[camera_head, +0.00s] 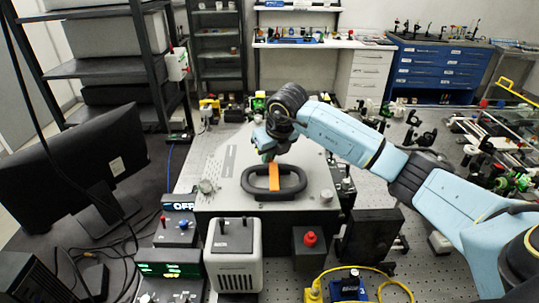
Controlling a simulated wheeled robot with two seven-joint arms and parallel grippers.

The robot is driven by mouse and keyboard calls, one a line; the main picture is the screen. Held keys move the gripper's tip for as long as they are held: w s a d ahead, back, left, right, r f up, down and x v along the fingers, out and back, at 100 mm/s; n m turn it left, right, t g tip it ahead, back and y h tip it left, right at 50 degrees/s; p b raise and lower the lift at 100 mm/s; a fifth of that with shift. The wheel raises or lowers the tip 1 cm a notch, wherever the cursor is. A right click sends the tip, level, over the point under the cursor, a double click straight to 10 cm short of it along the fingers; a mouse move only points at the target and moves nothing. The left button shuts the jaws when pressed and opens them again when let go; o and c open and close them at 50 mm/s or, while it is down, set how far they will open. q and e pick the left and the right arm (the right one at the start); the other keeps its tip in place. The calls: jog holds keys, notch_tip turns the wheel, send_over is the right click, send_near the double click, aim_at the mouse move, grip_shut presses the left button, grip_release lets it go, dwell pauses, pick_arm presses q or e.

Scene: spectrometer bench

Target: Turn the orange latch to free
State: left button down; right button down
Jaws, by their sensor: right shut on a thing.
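The orange latch (274,178) is a short orange bar in the middle of the view. It crosses a black oval handle ring (300,184) on top of a large grey box (225,190). My right arm reaches in from the right. My right gripper (269,158) points down at the latch's far end and is shut on it; the fingertips are small and partly hidden by the wrist. My left gripper is out of view.
A black monitor (80,165) stands at left. A grey unit (233,255), a red button box (309,245) and a yellow cable (385,280) are in front of the grey box. Optics crowd the bench at right. The box top around the ring is mostly clear.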

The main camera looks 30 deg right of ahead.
jog(key=n+y+b, duration=0.1)
jog(key=n, duration=0.2)
jog(key=shift+b, duration=0.4)
jog(key=n+y+b, duration=0.1)
jog(key=n, duration=0.1)
jog(key=shift+a+n, duration=0.15)
jog(key=shift+n, duration=0.15)
jog(key=n+g+y+b, duration=0.1)
jog(key=n, duration=0.2)
jog(key=shift+a, duration=0.1)
jog(key=shift+s+a+r+n+g+y+b, duration=0.1)
jog(key=shift+n+g+y+b, duration=0.15)
jog(key=shift+n, duration=0.55)
jog(key=shift+s+n+g+y+b, duration=0.1)
jog(key=shift+n+g+y+b, duration=0.15)
jog(key=shift+n, duration=0.55)
jog(key=c, duration=1.5)
grip_release()
jog(key=shift+w, duration=0.1)
jog(key=shift+f, duration=0.2)
